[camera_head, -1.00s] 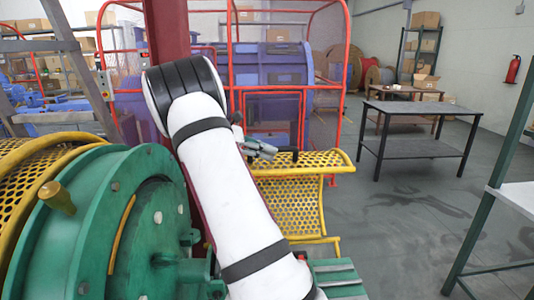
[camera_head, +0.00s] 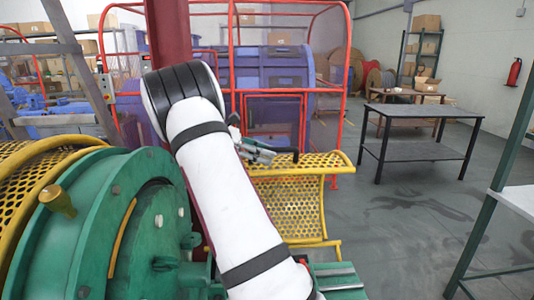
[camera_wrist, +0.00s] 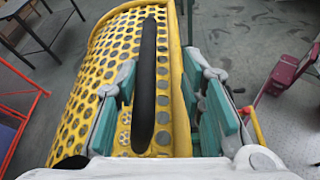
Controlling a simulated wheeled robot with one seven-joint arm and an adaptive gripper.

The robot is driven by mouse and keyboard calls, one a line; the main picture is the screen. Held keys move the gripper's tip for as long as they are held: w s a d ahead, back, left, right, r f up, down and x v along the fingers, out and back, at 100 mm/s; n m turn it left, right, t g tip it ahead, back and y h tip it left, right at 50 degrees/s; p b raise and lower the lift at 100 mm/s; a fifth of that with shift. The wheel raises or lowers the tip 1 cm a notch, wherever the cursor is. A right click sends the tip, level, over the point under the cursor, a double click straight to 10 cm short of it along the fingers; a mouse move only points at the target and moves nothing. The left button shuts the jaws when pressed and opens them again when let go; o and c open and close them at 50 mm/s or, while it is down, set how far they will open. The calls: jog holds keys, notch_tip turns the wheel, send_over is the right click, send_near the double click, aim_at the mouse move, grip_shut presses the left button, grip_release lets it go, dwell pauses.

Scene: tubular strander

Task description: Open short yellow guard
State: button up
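The short yellow guard (camera_head: 292,207) is a curved perforated sheet with a yellow tube frame, right of my arm in the head view. In the wrist view the guard (camera_wrist: 92,75) fills the left and middle. Its black bar handle (camera_wrist: 146,85) runs lengthwise through the middle of that view. My gripper (camera_wrist: 163,85) is open, with teal pads on either side of the handle in the picture. The handle appears nearer the left pad; contact and depth cannot be told. In the head view my gripper (camera_head: 258,150) is small and partly hidden by my arm, at the guard's upper edge.
A green round machine housing (camera_head: 100,225) and another yellow perforated guard (camera_head: 25,180) stand at left. A red post (camera_head: 170,35) rises behind my arm. A red-framed fence (camera_head: 345,90) stands behind. A dark table (camera_head: 415,150) is at right, with open floor before it.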

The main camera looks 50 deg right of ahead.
jog(key=v, duration=1.1)
jog(key=shift+s, duration=0.1)
